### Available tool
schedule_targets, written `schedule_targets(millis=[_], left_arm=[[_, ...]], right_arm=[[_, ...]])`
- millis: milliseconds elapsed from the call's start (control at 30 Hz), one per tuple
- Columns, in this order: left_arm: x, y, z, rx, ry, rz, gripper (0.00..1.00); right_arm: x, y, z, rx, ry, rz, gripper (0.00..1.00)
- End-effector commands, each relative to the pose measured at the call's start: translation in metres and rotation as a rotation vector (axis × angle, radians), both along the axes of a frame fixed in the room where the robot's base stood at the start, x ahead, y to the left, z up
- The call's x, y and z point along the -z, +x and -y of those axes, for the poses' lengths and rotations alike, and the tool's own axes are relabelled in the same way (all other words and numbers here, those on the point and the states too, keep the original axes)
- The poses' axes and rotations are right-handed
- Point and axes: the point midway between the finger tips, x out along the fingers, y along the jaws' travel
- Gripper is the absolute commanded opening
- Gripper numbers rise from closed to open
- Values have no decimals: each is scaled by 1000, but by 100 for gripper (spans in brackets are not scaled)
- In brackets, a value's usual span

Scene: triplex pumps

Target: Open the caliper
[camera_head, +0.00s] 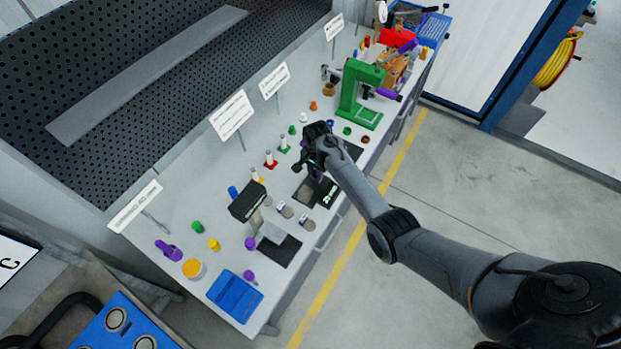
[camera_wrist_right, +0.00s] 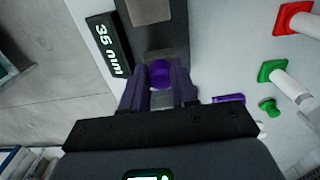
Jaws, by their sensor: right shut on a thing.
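The caliper (camera_wrist_right: 168,40) shows in the right wrist view as a grey and dark bar with a purple knob (camera_wrist_right: 160,72) on it. A black display reading about 36 mm (camera_wrist_right: 108,45) lies beside the bar. My right gripper (camera_wrist_right: 162,88) has its two fingers on either side of the purple knob and is shut on it. In the head view my right gripper (camera_head: 314,168) is low over the bench, at the caliper's dark parts (camera_head: 326,192), and hides much of it. My left gripper is not in view.
The bench (camera_head: 170,222) holds a green press (camera_head: 350,98), a dark box on a stand (camera_head: 248,202), a blue case (camera_head: 236,294) and several small coloured parts. Red and green bases with white pins (camera_wrist_right: 275,72) stand right of the caliper in the wrist view. Label signs line the back.

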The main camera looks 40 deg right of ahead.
Motion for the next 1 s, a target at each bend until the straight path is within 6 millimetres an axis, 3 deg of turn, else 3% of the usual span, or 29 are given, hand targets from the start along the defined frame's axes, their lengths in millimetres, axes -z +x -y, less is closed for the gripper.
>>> schedule_targets(millis=[133,467,500,633,1000], left_arm=[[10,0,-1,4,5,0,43],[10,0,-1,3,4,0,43],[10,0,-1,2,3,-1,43],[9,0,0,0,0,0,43],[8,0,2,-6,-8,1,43]], right_arm=[[2,7,23,4,-1,0,0],[1,8,28,4,-2,3,0],[1,8,29,4,-3,3,33],[1,8,28,3,-2,3,53],[-3,9,27,1,-1,3,54]])
